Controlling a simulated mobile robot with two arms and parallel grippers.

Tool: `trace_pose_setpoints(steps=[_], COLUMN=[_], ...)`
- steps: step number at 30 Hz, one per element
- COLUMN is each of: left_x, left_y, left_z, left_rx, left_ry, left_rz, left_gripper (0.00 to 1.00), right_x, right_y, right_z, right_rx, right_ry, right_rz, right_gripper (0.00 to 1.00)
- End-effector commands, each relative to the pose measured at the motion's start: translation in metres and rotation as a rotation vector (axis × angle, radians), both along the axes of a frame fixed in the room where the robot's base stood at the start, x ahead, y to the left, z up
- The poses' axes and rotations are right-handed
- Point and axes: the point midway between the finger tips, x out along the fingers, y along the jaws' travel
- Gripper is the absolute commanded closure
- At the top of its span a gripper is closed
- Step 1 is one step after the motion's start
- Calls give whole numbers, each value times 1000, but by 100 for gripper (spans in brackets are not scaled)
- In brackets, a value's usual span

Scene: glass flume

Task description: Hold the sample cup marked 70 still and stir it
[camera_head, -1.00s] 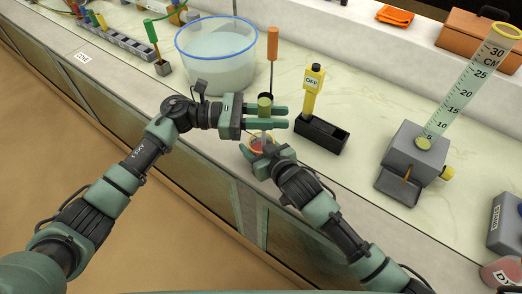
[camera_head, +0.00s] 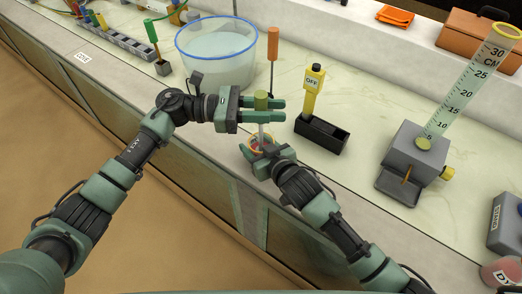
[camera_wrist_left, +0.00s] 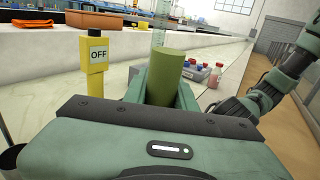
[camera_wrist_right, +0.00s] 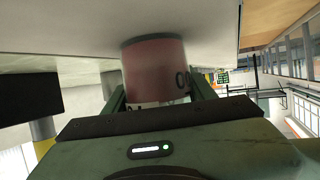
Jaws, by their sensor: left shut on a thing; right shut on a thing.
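The sample cup (camera_head: 258,143) is small, with an orange-red rim and reddish contents. My right gripper (camera_head: 262,152) is shut around it at the counter's front. In the right wrist view the pinkish cup (camera_wrist_right: 155,70) sits between the fingers; only part of its marking shows, with a 0 readable. My left gripper (camera_head: 264,109) is shut on the green handle of a stirrer (camera_head: 261,101), above the cup. The stirrer's thin pale shaft points down to the cup's opening; I cannot tell how deep its tip is. The green handle (camera_wrist_left: 166,78) stands upright in the left wrist view.
A blue-rimmed tub of water (camera_head: 216,62) and an orange-handled tool (camera_head: 272,60) stand behind. A yellow device marked OFF (camera_head: 312,92) stands in a black holder (camera_head: 321,134) to the right. Beyond is a grey block with a tilted scale tube (camera_head: 470,80).

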Motion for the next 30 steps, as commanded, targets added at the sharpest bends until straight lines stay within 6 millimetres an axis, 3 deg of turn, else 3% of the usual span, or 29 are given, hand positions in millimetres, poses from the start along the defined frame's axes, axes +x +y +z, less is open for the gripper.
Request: trace_pose_setpoints(steps=[30], left_x=[0], left_y=[0], left_z=[103], left_rx=[0], left_ry=[-3], left_rz=[1], left_gripper=[100], right_x=[0], right_y=[0], right_z=[0], right_rx=[0], right_ry=[1], right_rz=[0], right_gripper=[85])
